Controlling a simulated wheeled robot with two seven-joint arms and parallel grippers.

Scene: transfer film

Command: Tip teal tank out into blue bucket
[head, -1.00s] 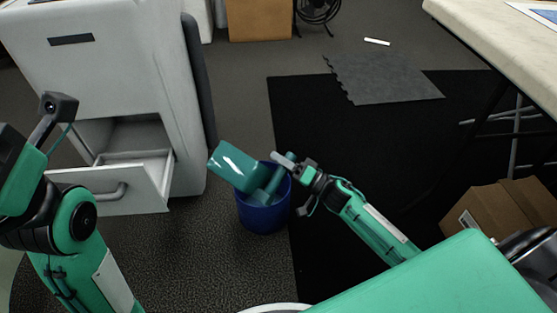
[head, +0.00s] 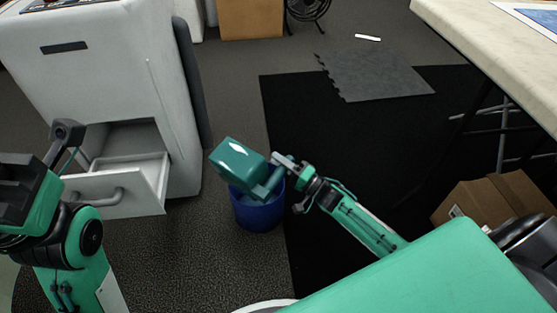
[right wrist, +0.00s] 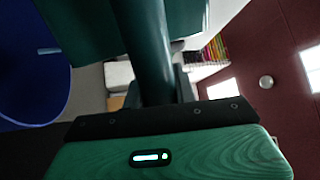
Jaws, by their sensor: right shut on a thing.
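The teal tank (head: 238,161) is tilted over the blue bucket (head: 257,215), which stands on the dark carpet in the head view. My right gripper (head: 278,168) is shut on a teal bar-like part of the tank, just above the bucket's right rim. In the right wrist view the teal bar (right wrist: 145,50) runs into the jaws, and the blue bucket (right wrist: 35,75) shows at the left. The tank's opening and the bucket's contents are hidden. My left arm stands at the left of the head view; its fingertips cannot be made out.
A white cabinet (head: 110,60) with an open drawer (head: 115,190) stands left of the bucket. A black mat (head: 340,150) lies to the right. A cardboard box (head: 490,205) and a pale table (head: 500,50) are at the right.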

